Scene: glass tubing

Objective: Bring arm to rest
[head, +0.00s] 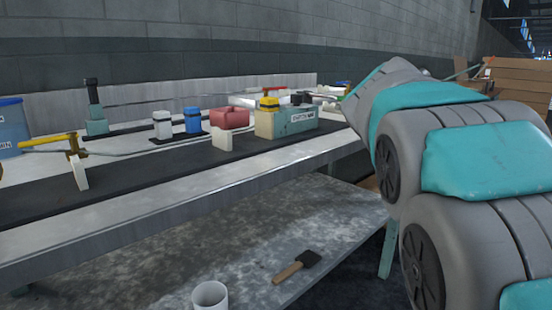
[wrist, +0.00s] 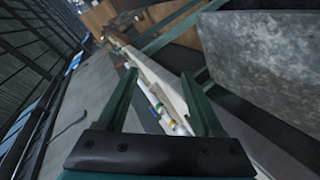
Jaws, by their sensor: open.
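My arm (head: 455,160) fills the right side of the head view, grey with teal covers. It is raised and bent, with its forward part near the bench's right end. My gripper is hidden in the head view. In the wrist view my gripper (wrist: 160,85) shows two green fingers spread apart on a dark mount. It is open and nothing sits between the fingertips. Beyond the fingers lie a pale bench edge and small colored items that are too small to name.
A bench (head: 190,192) holds a teal box (head: 293,122), a red block (head: 230,117), a blue-capped block (head: 193,121) and a yellow-handled valve (head: 52,140). The lower shelf (head: 240,235) bears a wooden-handled brush (head: 297,266) and a white cup (head: 210,296). A brick wall stands behind.

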